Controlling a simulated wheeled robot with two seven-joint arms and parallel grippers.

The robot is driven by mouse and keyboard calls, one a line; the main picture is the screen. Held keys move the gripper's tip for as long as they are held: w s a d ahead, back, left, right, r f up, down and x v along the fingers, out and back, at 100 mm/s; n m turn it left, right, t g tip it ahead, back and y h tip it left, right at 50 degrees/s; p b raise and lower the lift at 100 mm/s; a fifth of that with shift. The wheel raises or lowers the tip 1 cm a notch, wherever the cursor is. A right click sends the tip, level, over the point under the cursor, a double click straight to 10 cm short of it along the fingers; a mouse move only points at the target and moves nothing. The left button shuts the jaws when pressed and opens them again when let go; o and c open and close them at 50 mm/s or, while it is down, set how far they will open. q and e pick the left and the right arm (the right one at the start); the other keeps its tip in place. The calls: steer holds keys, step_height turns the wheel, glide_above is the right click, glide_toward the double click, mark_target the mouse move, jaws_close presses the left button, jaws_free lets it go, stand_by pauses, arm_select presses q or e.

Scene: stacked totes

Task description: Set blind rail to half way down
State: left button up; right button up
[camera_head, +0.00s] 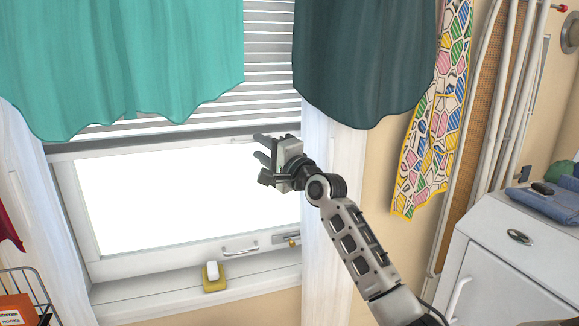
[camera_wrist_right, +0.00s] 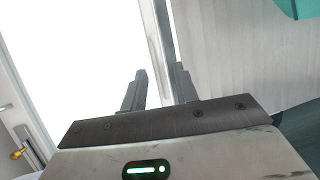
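The blind (camera_head: 270,60) hangs in the window behind teal curtains, its slats covering the upper part of the glass. Its bottom rail (camera_head: 150,136) runs across the window, with bright bare pane below. My right gripper (camera_head: 262,147) is at the right end of the rail, fingers pointing left. In the right wrist view, its two fingers (camera_wrist_right: 160,80) are apart and the rail (camera_wrist_right: 157,35) runs up the picture in line with the gap between them. I cannot tell whether they touch it. My left gripper is not in view.
A window handle (camera_head: 240,250) is on the lower frame. A yellow-and-white item (camera_head: 213,277) stands on the sill (camera_head: 150,295). A dark curtain (camera_head: 365,55) hangs above my right arm, and a patterned cloth (camera_head: 435,120) hangs right of it. A white cabinet (camera_head: 510,265) stands at right.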

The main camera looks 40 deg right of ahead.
steer(key=s+f+b, duration=0.1)
steer(key=s+f, duration=0.1)
steer(key=s, duration=1.1)
steer(key=shift+s+d, duration=0.15)
steer(key=shift+d, duration=0.3)
steer(key=shift+f, duration=0.2)
steer(key=s+a+f+n+g, duration=0.1)
steer(key=a+f+n+g, duration=0.2)
steer(key=f, duration=0.4)
steer(key=s+a+f+n+p, duration=0.1)
steer(key=s+a+f+n, duration=0.1)
steer(key=a+f, duration=0.3)
steer(key=s+a+f+n+g, duration=0.1)
steer(key=a+f+n+g, duration=0.15)
steer(key=f, duration=0.55)
steer(key=s+a+f+n+g+y+p, duration=0.1)
steer(key=s+a+f+n+g+y, duration=0.1)
steer(key=s+a+f+n, duration=0.9)
steer(key=s+a+f+g, duration=0.1)
steer(key=s+a, duration=0.3)
steer(key=shift+a+f+g, duration=0.15)
steer(key=shift+f+g, duration=0.2)
